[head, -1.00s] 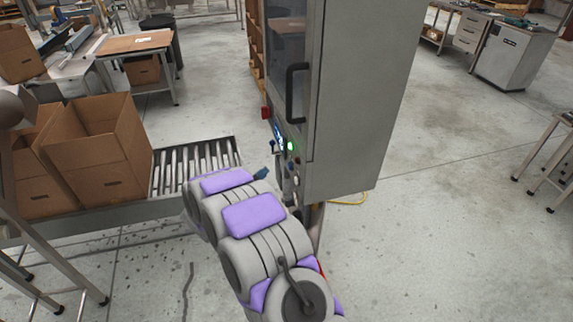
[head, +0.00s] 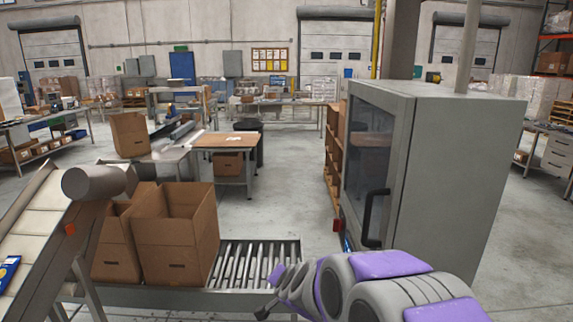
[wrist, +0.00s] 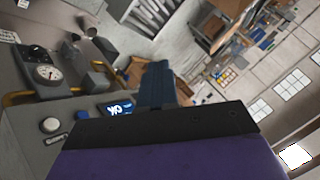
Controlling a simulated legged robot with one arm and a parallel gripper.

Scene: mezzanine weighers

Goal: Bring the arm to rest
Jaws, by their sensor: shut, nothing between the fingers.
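My grey and purple arm reaches in from the lower right of the head view, in front of the grey cabinet (head: 455,180). I cannot tell the exact gap to the panel.
The roller conveyor (head: 270,245) carries open cardboard boxes (head: 175,245) at its left. A sloped belt (head: 28,225) stands at far left. A wooden-topped table (head: 228,140) is behind. A gauge (wrist: 45,73) shows in the wrist view. Open floor (head: 290,180) lies between table and cabinet.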

